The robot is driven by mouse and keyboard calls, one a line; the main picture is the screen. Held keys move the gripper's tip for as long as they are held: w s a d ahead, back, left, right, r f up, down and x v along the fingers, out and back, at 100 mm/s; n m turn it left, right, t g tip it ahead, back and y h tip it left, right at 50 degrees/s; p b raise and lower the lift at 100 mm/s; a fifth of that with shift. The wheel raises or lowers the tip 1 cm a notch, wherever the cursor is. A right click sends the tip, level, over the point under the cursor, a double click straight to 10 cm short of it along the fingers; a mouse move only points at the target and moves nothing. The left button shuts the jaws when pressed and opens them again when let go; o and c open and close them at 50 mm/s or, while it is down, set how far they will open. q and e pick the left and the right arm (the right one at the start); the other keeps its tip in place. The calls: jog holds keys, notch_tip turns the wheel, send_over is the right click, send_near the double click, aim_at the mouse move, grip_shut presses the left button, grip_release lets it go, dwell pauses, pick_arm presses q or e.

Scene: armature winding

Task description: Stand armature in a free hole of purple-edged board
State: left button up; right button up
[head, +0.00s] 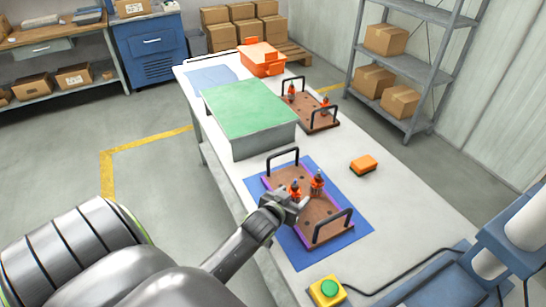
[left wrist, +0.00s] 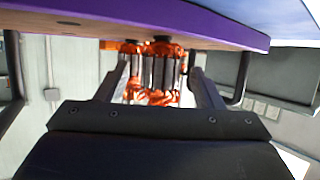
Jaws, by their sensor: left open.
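The purple-edged board (head: 328,214) lies on a blue mat, brown on top, with small holes and a black handle at each end. Two orange-and-dark armatures stand upright in it, a left one (head: 295,188) and a right one (head: 317,181). My left gripper (head: 297,204) is open at the board's near side, close by the left armature. In the left wrist view, which is upside down, the purple edge (left wrist: 190,24) runs across the top. Two armatures (left wrist: 163,72) show between the spread fingers (left wrist: 160,78); contact cannot be told. My right gripper is not in view.
A second brown board (head: 312,117) with two armatures stands farther back. A green-topped box (head: 248,107) lies left of it, and an orange bin (head: 261,58) at the far end. An orange block (head: 363,165) and a green button (head: 328,288) are on the white table (head: 400,215).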

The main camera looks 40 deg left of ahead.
pick_arm(q)
jog(key=b+v, duration=0.1)
jog(key=v, duration=1.3)
jog(key=shift+s, duration=0.3)
jog(key=shift+s+d, duration=0.1)
jog(key=shift+d, duration=0.1)
jog(key=p+v, duration=0.3)
jog(key=v, duration=1.4)
jog(key=shift+s+d+f, duration=0.1)
jog(key=shift+f, duration=0.05)
